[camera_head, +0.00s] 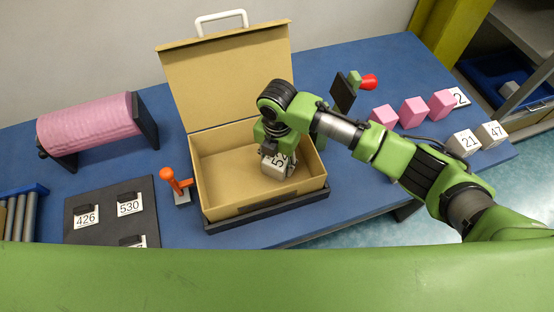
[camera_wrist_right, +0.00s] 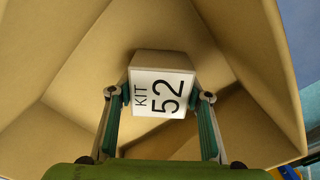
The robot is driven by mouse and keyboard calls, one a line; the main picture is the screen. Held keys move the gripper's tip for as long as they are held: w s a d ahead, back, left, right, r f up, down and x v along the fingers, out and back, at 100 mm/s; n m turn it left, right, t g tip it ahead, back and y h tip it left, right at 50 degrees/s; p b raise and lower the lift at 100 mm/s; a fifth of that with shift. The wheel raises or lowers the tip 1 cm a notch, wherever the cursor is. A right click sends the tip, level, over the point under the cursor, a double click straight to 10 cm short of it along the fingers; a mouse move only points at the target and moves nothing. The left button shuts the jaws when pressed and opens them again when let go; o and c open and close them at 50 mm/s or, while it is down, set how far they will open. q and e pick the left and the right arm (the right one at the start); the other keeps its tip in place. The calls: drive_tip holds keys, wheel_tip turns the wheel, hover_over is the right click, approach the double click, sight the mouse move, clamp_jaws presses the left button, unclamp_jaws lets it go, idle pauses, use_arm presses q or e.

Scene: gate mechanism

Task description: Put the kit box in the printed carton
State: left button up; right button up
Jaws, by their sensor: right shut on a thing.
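The kit box (camera_head: 281,169), a grey-white block with a label reading "KIT 52", is inside the open brown carton (camera_head: 240,203), toward its middle. In the right wrist view the kit box (camera_wrist_right: 163,65) sits between the two fingertips, with the carton walls (camera_wrist_right: 60,60) around it. My right gripper (camera_head: 270,151) reaches down into the carton and is shut on the kit box; the wrist view also shows this gripper (camera_wrist_right: 160,112). The gripper partly hides the box in the head view, and I cannot tell whether the box touches the carton floor. My left gripper is not in view.
The carton's lid (camera_head: 225,75) stands open behind it; a black tray (camera_head: 265,207) lies under it. An orange lever (camera_head: 175,182) is close on the left, beside a numbered black panel (camera_head: 105,205). Pink blocks (camera_head: 413,112) and numbered boxes (camera_head: 463,143) are at right.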

sight(277, 159)
drive_tip(key=shift+r, duration=0.1)
drive_tip(key=o, duration=1.5)
drive_tip(key=shift+f, duration=0.2)
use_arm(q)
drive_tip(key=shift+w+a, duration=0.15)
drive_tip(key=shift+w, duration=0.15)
use_arm(e)
drive_tip(key=shift+r, duration=0.1)
drive_tip(key=shift+r, duration=0.25)
use_arm(q)
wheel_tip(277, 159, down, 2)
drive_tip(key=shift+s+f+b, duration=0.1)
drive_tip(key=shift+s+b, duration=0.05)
drive_tip(key=shift+b, duration=0.95)
use_arm(e)
wheel_tip(277, 159, up, 12)
drive_tip(key=shift+s+f, duration=0.1)
drive_tip(key=shift+f, duration=0.05)
